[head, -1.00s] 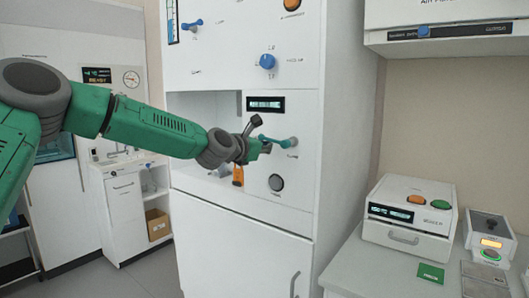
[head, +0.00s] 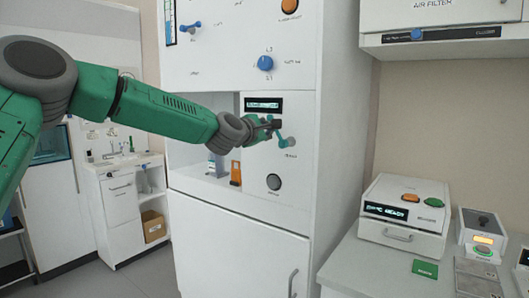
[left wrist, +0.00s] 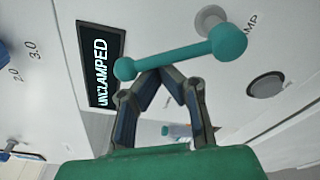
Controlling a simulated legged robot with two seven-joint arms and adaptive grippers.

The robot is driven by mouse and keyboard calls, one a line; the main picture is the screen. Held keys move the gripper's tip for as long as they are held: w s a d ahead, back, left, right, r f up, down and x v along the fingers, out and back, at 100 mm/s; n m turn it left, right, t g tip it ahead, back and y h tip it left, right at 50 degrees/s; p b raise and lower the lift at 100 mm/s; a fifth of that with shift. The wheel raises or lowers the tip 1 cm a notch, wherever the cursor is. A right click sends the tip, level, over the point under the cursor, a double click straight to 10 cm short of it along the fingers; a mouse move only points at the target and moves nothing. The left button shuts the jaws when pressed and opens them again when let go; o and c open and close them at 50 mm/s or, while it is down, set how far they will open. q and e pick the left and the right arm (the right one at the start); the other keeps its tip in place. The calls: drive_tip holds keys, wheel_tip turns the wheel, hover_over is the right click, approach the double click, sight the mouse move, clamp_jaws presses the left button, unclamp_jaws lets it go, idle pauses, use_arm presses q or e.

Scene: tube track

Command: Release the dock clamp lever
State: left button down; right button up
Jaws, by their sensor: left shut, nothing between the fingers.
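The dock clamp lever (head: 286,141) is a teal bar with rounded ends on the white cabinet front. In the left wrist view the lever (left wrist: 178,56) crosses the picture, its larger end near a grey round mount. The black display (left wrist: 101,66) beside it reads UNCLAMPED; it also shows above the lever in the head view (head: 263,104). My left gripper (head: 276,125) is at the lever, partly covering it. In the left wrist view its fingertips (left wrist: 162,70) are together and empty, right at the bar; I cannot tell whether they touch it. My right gripper is not in view.
A round dark button (head: 273,182) sits below the lever and a blue knob (head: 265,63) above. An open recess left of the panel holds an orange item (head: 235,173). A white device (head: 404,215) stands on the right counter. Floor shows at left.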

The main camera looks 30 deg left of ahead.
use_arm(q)
drive_tip(key=shift+s+d+r+m+t+b, duration=0.2)
drive_tip(key=shift+d+m, duration=0.3)
drive_tip(key=shift+m, duration=0.45)
drive_tip(key=shift+w+d+r+m+t+b, duration=0.15)
drive_tip(key=shift+d+r+m+b, duration=0.2)
drive_tip(key=shift+m, duration=0.65)
drive_tip(key=shift+s+d+r+m+t+b, duration=0.1)
drive_tip(key=shift+d+r+m, duration=0.15)
drive_tip(key=shift+d+m, duration=0.55)
drive_tip(key=shift+a, duration=0.3)
